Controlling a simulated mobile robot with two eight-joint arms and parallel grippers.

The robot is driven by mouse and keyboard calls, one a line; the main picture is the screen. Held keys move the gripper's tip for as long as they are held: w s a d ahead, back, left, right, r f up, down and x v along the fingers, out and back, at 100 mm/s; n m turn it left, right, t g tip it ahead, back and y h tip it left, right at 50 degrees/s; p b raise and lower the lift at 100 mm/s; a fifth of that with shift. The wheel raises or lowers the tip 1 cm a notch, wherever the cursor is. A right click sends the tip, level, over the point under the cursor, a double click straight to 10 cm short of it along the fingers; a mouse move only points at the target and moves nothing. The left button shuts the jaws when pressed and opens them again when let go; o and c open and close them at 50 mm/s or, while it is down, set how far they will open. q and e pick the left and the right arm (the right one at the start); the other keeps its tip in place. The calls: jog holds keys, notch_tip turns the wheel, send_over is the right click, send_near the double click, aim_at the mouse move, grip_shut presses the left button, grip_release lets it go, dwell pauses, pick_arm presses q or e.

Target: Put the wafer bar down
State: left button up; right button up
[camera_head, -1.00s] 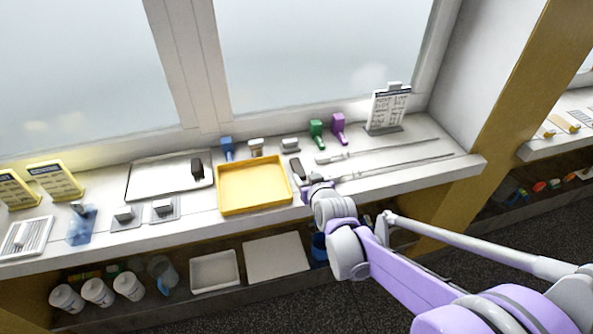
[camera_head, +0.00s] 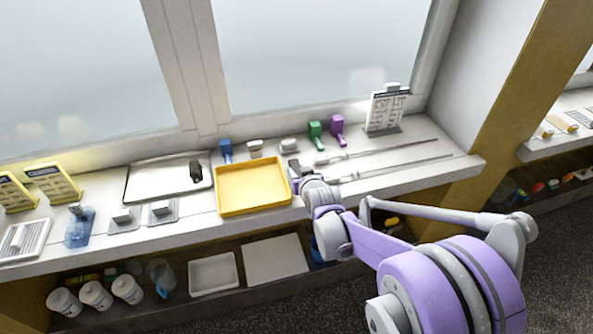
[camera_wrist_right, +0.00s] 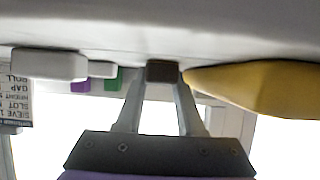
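The wafer bar is a small dark brown block (camera_wrist_right: 162,72) between the fingertips of my right gripper (camera_wrist_right: 161,84) in the right wrist view. The fingers touch it on both sides. It is close to the pale counter surface; I cannot tell whether it touches. In the head view my right gripper (camera_head: 294,168) is beside the right edge of the yellow tray (camera_head: 222,208), and the held bar cannot be made out there. A similar dark block (camera_head: 195,171) stands on the metal tray (camera_head: 143,190) at the left. My left gripper is not in view.
Blue (camera_head: 226,150), green (camera_head: 315,134) and purple (camera_head: 337,129) tools stand at the back of the counter. Two thin rods (camera_head: 400,167) lie to the right, below a sign stand (camera_head: 386,110). White cups (camera_head: 95,296) and bins sit on the shelf below.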

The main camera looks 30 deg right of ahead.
jog(key=shift+c, duration=0.9)
